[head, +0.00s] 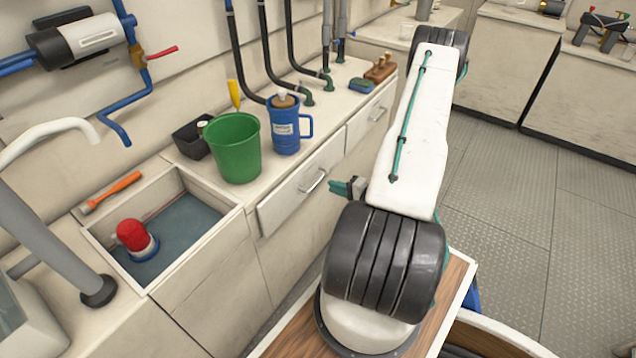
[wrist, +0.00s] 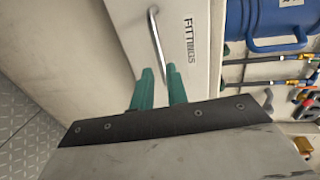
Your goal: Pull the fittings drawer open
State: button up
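The fittings drawer (head: 290,201) is a pale front with a bar handle (head: 313,182), set under the counter. It looks shut in the head view. In the wrist view the drawer front (wrist: 190,72) carries the word FITTINGS beside its metal handle (wrist: 154,35). My gripper (head: 336,188) is to the right of the handle in the head view, with a gap between them. In the wrist view the two green fingers of my gripper (wrist: 160,72) are apart, pointing at the drawer front near the handle's lower end. Nothing is held.
A green bucket (head: 233,150) and a blue jug (head: 285,130) stand on the counter above the drawer. A second drawer (head: 366,122) is farther along. A sink (head: 185,225) holds a red-topped pump (head: 133,236). The grey floor (head: 500,190) at right is clear.

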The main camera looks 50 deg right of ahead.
aim_at(318, 181)
jog(key=x, duration=0.7)
jog(key=shift+w+f, duration=0.1)
jog(key=shift+w, duration=0.1)
grip_shut()
